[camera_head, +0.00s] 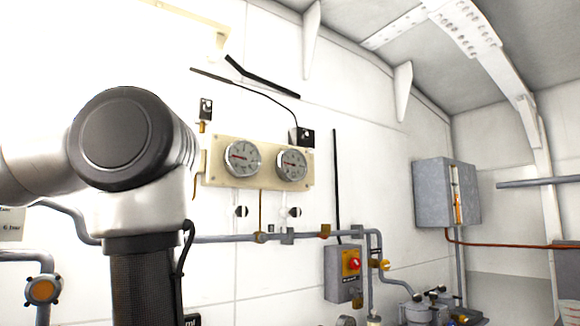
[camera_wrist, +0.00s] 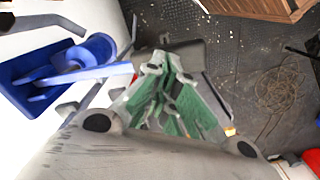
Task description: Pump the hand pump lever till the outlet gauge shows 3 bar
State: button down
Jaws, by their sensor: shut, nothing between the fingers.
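Two round white gauges, the left gauge (camera_head: 243,158) and the right gauge (camera_head: 291,165), sit on a cream board on the wall in the head view. Both needles point roughly left; their numbers and labels are too small to read, so I cannot tell which is the outlet gauge. My gripper (camera_wrist: 167,85) is shut and empty in the wrist view, its green pads together. Blue equipment (camera_wrist: 75,65) with a bar-like arm lies left of it, apart from the fingers; I cannot tell whether this is the hand pump and lever. The head view does not show my fingers.
A grey pipe (camera_head: 215,239) runs along the wall below the gauges. A grey switch box (camera_head: 335,285) with a red knob and a wall cabinet (camera_head: 440,190) are to the right. In the wrist view, a wooden crate (camera_wrist: 262,15) and coiled rope (camera_wrist: 280,90) lie on the dark deck.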

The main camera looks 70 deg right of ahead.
jog(key=shift+f, duration=0.1)
dwell(0.6)
jog(key=shift+f, duration=6)
notch_tip(320, 180, up, 12)
jog(key=shift+r, duration=0.1)
dwell(0.7)
